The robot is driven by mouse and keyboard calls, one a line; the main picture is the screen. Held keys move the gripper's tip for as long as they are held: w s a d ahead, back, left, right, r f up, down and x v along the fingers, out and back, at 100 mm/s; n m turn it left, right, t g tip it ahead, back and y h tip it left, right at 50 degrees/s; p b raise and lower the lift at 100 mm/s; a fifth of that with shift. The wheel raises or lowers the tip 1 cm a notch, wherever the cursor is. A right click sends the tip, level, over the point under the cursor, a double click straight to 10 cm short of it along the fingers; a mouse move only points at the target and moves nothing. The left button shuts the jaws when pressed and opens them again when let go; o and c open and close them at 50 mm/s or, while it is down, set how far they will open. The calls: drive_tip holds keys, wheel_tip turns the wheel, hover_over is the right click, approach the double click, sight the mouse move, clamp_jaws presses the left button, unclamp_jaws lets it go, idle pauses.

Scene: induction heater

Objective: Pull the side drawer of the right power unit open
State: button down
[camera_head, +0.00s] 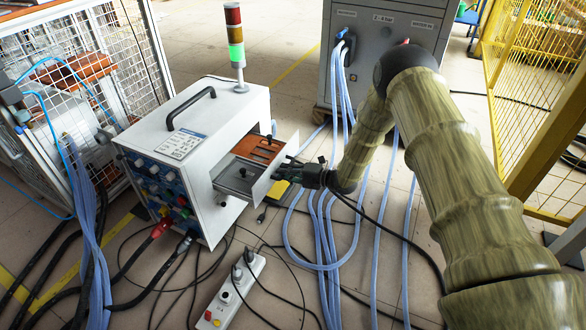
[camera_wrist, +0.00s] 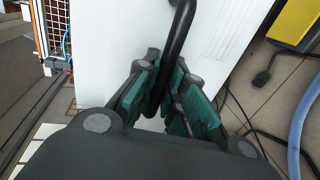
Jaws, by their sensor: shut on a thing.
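The white power unit (camera_head: 185,140) stands left of centre in the head view, with a carry handle on top and knobs on its front. Its side drawer (camera_head: 238,183) stands out from the right side, showing a grey section with a small black knob and an orange-brown section. My gripper (camera_head: 292,174) is at the drawer's outer front panel. In the wrist view my gripper (camera_wrist: 165,88) is shut on a black bar handle (camera_wrist: 181,35), which runs between the green finger pads in front of a white panel. The grip is partly hidden in the head view.
A signal tower (camera_head: 235,45) with a green lit section stands behind the unit. A grey cabinet (camera_head: 385,45) with blue hoses is at the back. Hoses, cables and a power strip (camera_head: 230,292) lie on the floor. A yellow fence (camera_head: 535,70) stands right, a mesh cage (camera_head: 75,70) left.

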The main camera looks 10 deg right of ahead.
drive_tip(key=shift+s, duration=0.15)
drive_tip(key=c, duration=1.5)
unclamp_jaws()
drive_tip(key=shift+a, duration=0.1)
drive_tip(key=shift+d, duration=0.2)
drive_tip(key=shift+d, duration=0.15)
drive_tip(key=v, duration=1.1)
drive_tip(key=shift+s+d+r, duration=0.1)
drive_tip(key=shift+s+d, duration=0.1)
drive_tip(key=shift+s, duration=0.05)
